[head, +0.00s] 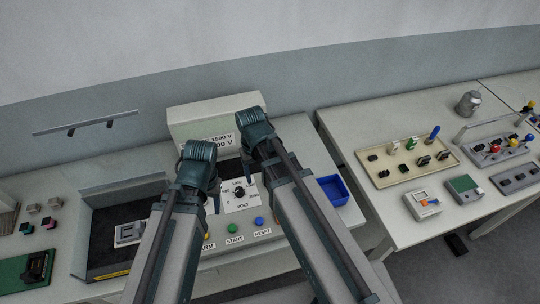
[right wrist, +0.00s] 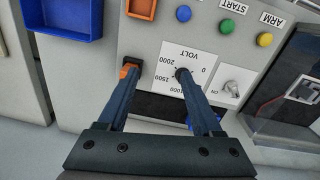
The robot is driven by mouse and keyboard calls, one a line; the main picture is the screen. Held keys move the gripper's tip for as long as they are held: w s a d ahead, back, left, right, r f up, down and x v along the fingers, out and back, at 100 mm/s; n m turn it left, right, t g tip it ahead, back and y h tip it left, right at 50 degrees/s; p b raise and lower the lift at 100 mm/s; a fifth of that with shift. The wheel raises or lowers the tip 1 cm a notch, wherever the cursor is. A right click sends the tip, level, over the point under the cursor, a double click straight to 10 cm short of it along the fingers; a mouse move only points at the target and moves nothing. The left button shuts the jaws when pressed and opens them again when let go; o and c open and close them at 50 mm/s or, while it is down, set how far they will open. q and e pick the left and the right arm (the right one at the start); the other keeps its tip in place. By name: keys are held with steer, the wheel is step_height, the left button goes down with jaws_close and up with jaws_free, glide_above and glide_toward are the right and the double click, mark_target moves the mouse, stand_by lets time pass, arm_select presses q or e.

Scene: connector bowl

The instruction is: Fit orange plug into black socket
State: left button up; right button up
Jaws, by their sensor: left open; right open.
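In the right wrist view, an orange piece that looks like the orange plug (right wrist: 126,72) is at the left fingertip, right against a black block that looks like the black socket (right wrist: 132,62). The finger covers part of both, so I cannot tell whether the plug is seated. My right gripper (right wrist: 156,73) is open, its fingers apart over the panel; the right fingertip is by the dial knob. In the head view my right gripper (head: 248,172) is mostly hidden by its arm. My left gripper (head: 216,200) is open, over the panel to its left, partly hidden.
The panel carries a VOLT dial (head: 240,190), a green button (head: 232,228), a blue button (head: 259,221) and, in the wrist view, an orange socket (right wrist: 142,9). A blue bin (head: 333,191) stands right of it. A dark tray (head: 115,220) lies left.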

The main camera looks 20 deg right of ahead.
steer(key=s+a+n, duration=0.1)
steer(key=s+a, duration=0.3)
steer(key=s, duration=0.4)
steer(key=shift+a+n+h, duration=0.25)
steer(key=shift+n+h, duration=0.05)
steer(key=shift+n, duration=0.1)
step_height(320, 180, down, 6)
steer(key=b, duration=0.6)
steer(key=shift+f, duration=0.2)
